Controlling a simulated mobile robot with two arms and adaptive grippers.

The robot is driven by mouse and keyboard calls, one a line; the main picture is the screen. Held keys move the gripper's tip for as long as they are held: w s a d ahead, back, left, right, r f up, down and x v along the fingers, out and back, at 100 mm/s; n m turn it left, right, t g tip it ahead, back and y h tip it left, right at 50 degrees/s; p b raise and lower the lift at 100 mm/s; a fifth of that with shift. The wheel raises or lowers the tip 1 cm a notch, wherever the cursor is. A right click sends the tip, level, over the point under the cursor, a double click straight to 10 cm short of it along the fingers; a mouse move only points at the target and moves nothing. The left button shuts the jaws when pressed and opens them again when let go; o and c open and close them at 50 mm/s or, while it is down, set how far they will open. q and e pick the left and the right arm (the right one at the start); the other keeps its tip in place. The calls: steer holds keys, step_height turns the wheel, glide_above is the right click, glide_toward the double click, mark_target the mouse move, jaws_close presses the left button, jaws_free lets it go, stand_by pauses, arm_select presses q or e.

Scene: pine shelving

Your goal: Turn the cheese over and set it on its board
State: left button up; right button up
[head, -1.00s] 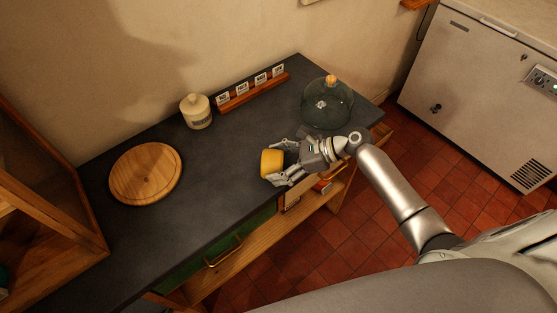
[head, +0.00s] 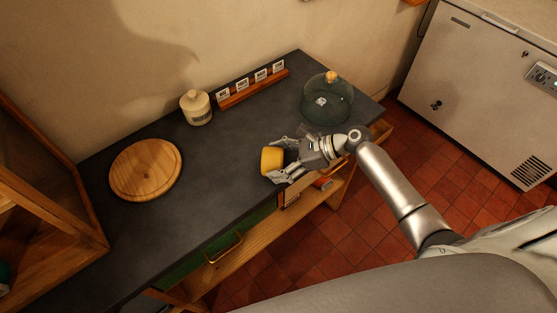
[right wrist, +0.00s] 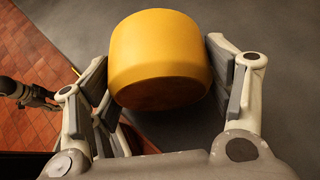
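The cheese (head: 272,161) is a small yellow wheel near the front edge of the dark counter. My right gripper (head: 277,160) has its fingers on both sides of it and appears closed on it. In the right wrist view the cheese (right wrist: 160,50) sits between the finger pads, tilted, with a browner flat face turned to the camera. Whether it touches the counter is hard to tell. The round wooden board (head: 146,170) lies bare on the counter at the left. A small dark jointed part at the left of the right wrist view looks like my left gripper (right wrist: 38,94); its fingers are unclear.
A glass dome (head: 328,105) with a wooden knob stands behind my right gripper. A lidded jar (head: 196,109) and a wooden rack with labels (head: 254,88) stand along the wall. The counter (head: 225,155) between cheese and board is clear. A wooden cabinet is at the left.

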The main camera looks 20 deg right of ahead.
steer(key=o, duration=0.5)
steer(key=shift+o, duration=0.2)
steer(key=v, duration=1.2)
